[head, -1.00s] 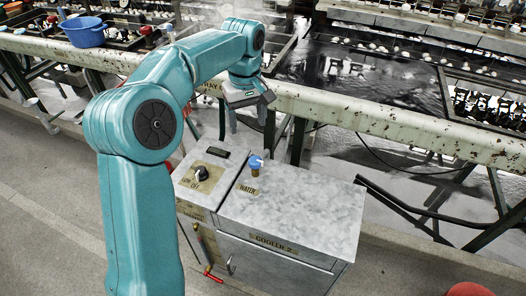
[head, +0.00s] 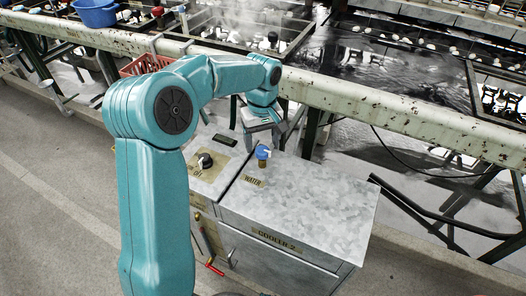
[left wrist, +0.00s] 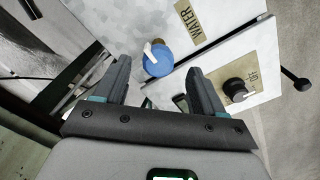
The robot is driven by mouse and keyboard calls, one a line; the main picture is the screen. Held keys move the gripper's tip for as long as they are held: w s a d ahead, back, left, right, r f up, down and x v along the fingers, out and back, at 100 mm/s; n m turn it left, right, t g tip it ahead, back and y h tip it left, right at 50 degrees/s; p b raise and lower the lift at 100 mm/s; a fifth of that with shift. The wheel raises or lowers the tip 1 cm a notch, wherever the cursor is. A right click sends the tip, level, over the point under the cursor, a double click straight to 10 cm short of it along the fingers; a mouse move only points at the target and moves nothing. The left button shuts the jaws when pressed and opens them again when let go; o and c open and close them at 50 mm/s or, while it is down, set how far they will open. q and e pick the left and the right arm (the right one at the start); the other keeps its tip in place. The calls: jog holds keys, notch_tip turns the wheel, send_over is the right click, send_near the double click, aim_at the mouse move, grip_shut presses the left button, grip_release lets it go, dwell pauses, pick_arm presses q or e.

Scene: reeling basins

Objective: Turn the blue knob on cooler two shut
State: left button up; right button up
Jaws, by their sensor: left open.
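The blue knob (head: 263,152) with a white pointer sits on a brass stem on top of cooler two (head: 310,195), beside the WATER label (head: 252,181). My left gripper (head: 263,143) is just behind and above the knob, fingers pointing down. In the left wrist view the blue knob (left wrist: 158,60) appears between the two open fingertips (left wrist: 158,68), slightly beyond them. I see no clear contact. The fingers are empty. My right gripper is out of view.
A black dial (head: 205,161) marked OFF is on the panel left of the knob. A red-handled valve (head: 214,268) hangs at the cooler's front. The rusty basin rail (head: 400,112) runs behind. A red basket (head: 146,65) and blue tub (head: 97,13) stand far left.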

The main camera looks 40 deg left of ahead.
aim_at(262, 150)
pick_arm(q)
jog(key=shift+f+b, duration=0.3)
jog(key=shift+f, duration=1.3)
jog(key=c, duration=1.1)
jog(key=shift+o, duration=0.2)
